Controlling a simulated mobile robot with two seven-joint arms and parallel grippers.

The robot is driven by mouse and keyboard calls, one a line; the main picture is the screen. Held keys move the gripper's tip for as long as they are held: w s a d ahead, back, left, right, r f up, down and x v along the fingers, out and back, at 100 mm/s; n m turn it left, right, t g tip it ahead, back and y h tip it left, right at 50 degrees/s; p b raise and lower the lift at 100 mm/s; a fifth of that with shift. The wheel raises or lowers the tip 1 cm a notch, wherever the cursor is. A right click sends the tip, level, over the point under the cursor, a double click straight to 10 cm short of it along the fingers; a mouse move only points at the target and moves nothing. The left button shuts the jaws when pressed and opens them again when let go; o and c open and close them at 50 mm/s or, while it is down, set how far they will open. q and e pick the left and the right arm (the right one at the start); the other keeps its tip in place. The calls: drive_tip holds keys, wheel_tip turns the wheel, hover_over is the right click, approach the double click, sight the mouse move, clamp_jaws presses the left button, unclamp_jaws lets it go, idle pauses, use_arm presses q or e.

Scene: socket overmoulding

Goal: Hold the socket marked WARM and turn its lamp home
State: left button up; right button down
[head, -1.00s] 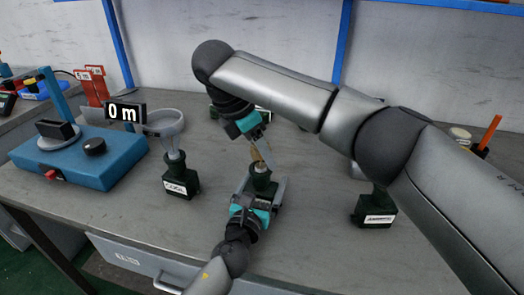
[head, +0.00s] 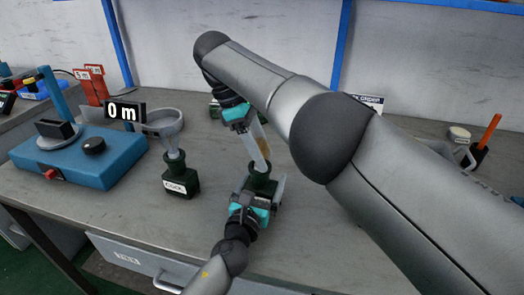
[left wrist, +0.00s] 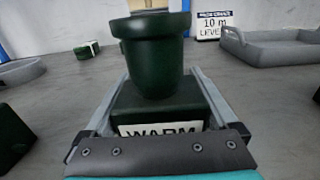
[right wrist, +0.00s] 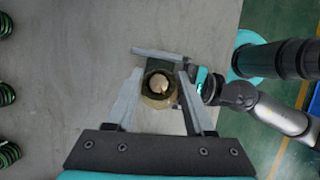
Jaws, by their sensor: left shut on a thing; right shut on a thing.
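The dark green socket marked WARM (left wrist: 158,80) stands on the bench, its white label facing the left wrist camera. In the head view its top (head: 262,184) shows. My left gripper (head: 262,190) is shut on its square base, one finger on each side. My right gripper (head: 260,152) is above it, shut on an amber lamp (head: 265,143). In the right wrist view the lamp (right wrist: 158,86) appears end-on between the fingers, over the socket. The fingers hide the lamp's lower end, so I cannot tell how deep it sits.
A socket marked COOL (head: 180,180) stands to the left with a clear piece on top. My right arm covers much of the bench's right side. A grey tray (left wrist: 270,46) stands behind.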

drive_tip(key=shift+r+m, duration=0.15)
drive_tip(key=shift+m, duration=0.45)
idle(0.3)
drive_tip(key=shift+c, duration=1.4)
unclamp_jaws()
drive_tip(key=shift+s, duration=0.1)
drive_tip(key=shift+w+n, duration=0.25)
drive_tip(key=shift+n, duration=0.25)
drive_tip(key=shift+s+d+f+n+t, duration=0.1)
drive_tip(key=shift+n+t, duration=0.25)
drive_tip(key=shift+n, duration=0.6)
drive_tip(key=shift+s+f+n+t, duration=0.1)
drive_tip(key=shift+n+t, duration=0.25)
drive_tip(key=shift+n, duration=0.6)
drive_tip(key=n+t, duration=0.1)
drive_tip(key=n, duration=0.3)
drive_tip(key=shift+w+t, duration=0.15)
drive_tip(key=shift+t, duration=0.25)
drive_tip(key=n, duration=0.2)
drive_tip(key=n+t+y, duration=0.1)
drive_tip(key=n, duration=0.2)
drive_tip(key=shift+r+y, duration=0.1)
drive_tip(key=shift+y, duration=0.2)
drive_tip(key=n+t+y, duration=0.1)
drive_tip(key=n, duration=0.2)
drive_tip(key=shift+w+n, duration=0.1)
drive_tip(key=shift+n, duration=0.3)
drive_tip(key=v, duration=1.2)
